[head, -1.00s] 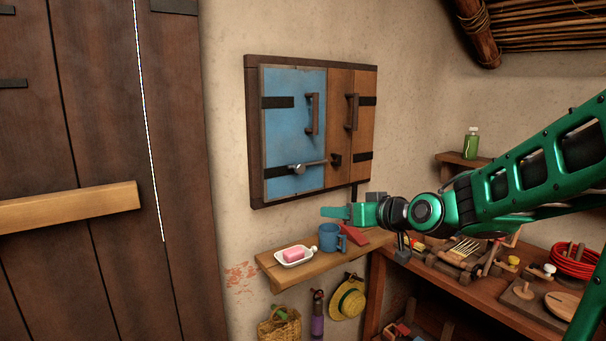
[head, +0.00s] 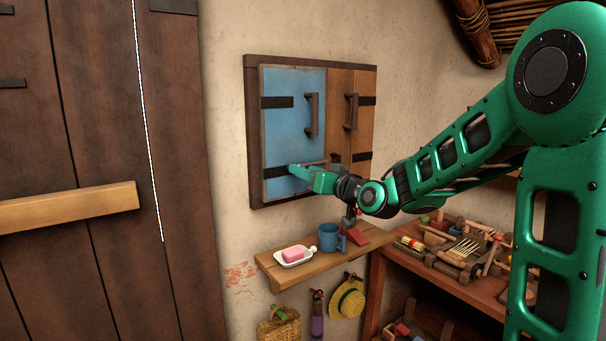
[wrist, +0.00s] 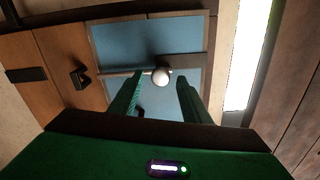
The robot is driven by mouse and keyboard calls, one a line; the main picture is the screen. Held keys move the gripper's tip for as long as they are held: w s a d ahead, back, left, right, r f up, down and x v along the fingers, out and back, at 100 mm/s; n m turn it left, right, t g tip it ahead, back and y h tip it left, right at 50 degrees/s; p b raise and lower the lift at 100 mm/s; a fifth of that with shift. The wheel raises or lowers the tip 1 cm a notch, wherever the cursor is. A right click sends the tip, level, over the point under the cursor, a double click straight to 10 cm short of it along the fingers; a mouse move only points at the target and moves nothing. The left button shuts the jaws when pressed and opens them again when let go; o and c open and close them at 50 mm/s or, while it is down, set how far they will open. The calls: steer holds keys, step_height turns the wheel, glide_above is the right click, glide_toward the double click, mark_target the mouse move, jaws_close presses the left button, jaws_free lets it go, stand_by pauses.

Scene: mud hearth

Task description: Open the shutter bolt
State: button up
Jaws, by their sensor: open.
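The shutter has a blue left leaf (head: 287,120) and an orange-brown right leaf (head: 340,115) in a dark wooden frame, both closed. The bolt (head: 315,162) lies across the lower part of the blue leaf. Its pale round knob (wrist: 161,76) shows in the wrist view, and the dark keeper (wrist: 78,77) sits on the wooden leaf. My gripper (head: 293,171) is at the bolt's left end and hides the knob in the head view. In the wrist view its two fingers are open, with the knob between their tips. I cannot tell if they touch it.
Below the shutter a wooden shelf (head: 278,282) holds a soap dish (head: 293,263) and a blue mug (head: 328,237), under my wrist. A workbench with many tools is at the right. A large dark plank door (head: 100,100) is at the left.

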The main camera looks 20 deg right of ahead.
steer(key=shift+x, duration=0.8)
steer(key=shift+c, duration=0.3)
jaws_close()
